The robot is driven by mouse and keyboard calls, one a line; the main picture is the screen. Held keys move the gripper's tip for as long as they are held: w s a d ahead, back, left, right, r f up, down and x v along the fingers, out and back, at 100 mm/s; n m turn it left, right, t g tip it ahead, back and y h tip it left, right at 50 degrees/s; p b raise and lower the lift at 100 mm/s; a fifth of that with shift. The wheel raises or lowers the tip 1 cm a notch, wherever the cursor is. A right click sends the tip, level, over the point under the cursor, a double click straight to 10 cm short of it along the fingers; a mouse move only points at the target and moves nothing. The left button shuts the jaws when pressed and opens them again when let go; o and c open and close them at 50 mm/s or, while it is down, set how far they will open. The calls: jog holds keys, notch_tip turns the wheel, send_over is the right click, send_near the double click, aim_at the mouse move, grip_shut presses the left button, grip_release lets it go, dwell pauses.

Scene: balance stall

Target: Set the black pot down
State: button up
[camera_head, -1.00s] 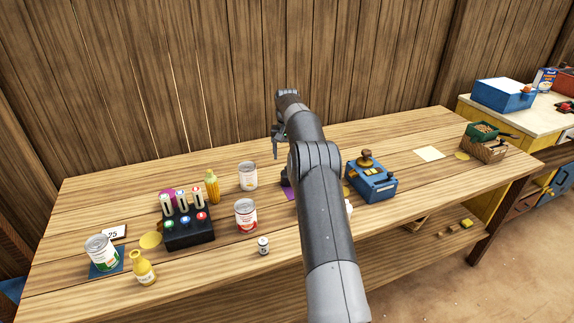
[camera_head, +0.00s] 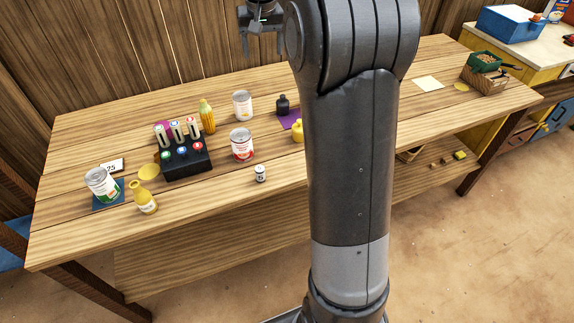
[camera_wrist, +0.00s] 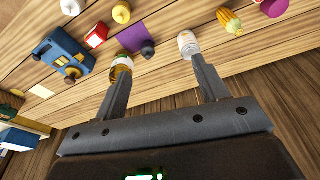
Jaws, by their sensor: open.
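The black pot (camera_head: 283,104) stands upright on the table at the back left part of a purple mat (camera_head: 292,121). In the wrist view the pot (camera_wrist: 148,48) shows as a dark round shape at the edge of the purple mat (camera_wrist: 135,35). My gripper (camera_head: 263,50) is raised clear of the pot, above and behind it, against the plank wall. Its two fingers (camera_wrist: 160,72) are spread apart with nothing between them, and the pot lies beyond their tips.
A white can (camera_head: 242,104), a corn-shaped bottle (camera_head: 207,115) and a red-labelled can (camera_head: 242,145) stand left of the pot. A yellow pot (camera_head: 298,131) is in front of it. My arm hides the blue box (camera_wrist: 62,52) from the head view.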

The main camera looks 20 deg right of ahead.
jog(key=s+a+r+n+t, duration=0.1)
jog(key=s+a+r, duration=0.15)
jog(key=s, duration=0.65)
jog(key=s+a+r+t, duration=0.1)
jog(key=s+a, duration=0.2)
jog(key=s, duration=0.7)
jog(key=s+a+f, duration=0.1)
jog(key=s+f, duration=0.3)
jog(key=s, duration=0.4)
jog(key=s+a+f+n+t, duration=0.1)
jog(key=s+f, duration=0.3)
jog(key=s, duration=0.4)
jog(key=shift+s+a+f+y, duration=0.25)
jog(key=shift+s+y, duration=0.05)
jog(key=shift+o, duration=0.2)
